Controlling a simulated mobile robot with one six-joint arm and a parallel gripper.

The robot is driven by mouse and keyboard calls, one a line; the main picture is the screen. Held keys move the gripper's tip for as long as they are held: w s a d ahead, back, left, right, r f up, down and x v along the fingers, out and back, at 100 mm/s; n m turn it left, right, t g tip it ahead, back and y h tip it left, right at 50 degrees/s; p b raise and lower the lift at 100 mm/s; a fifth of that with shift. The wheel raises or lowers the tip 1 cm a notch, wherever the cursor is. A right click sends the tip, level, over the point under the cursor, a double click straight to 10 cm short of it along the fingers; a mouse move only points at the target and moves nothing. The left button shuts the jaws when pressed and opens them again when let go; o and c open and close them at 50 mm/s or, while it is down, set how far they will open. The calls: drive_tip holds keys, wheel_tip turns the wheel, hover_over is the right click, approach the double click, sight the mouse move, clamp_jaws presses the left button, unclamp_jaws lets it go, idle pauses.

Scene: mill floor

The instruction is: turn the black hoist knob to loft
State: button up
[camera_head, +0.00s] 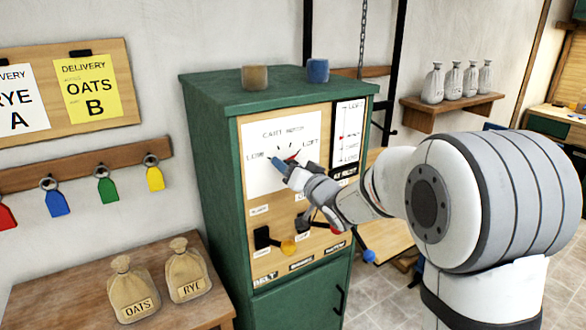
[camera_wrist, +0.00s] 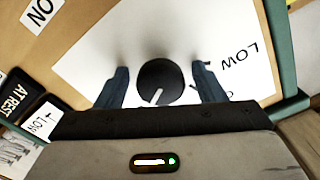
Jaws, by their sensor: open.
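The black hoist knob (camera_wrist: 160,82) is round, on a white plate (camera_wrist: 95,60) marked LOW at the right of the wrist view. Its white pointer line points down and slightly left there, away from the LOW label. My gripper (camera_wrist: 161,86) is open, one blue-grey finger on either side of the knob, with gaps visible. In the head view, my gripper (camera_head: 283,163) is at the dial plate (camera_head: 262,135), which reads LOW at left and LOFT at right. The gripper hides most of the knob there.
The plate is on a green cabinet (camera_head: 215,150). A tall gauge (camera_head: 348,120) stands right of the dial.

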drive_tip(key=b+v, duration=0.1)
drive_tip(key=v, duration=0.7)
drive_tip(key=shift+b, duration=0.35)
drive_tip(key=shift+w, duration=0.1)
drive_tip(key=s+d+f+m+g+h, duration=0.2)
drive_tip(key=s+d+f+g+h, duration=0.4)
drive_tip(key=s+d+h, duration=0.65)
drive_tip(key=s+d+f+g+y, duration=0.1)
drive_tip(key=s+f+g, duration=0.2)
drive_tip(key=s, duration=0.5)
drive_tip(key=s+d+f+n+g+y, duration=0.1)
drive_tip(key=s+f+g, duration=0.2)
drive_tip(key=s, duration=0.6)
drive_tip(key=shift+d, duration=0.3)
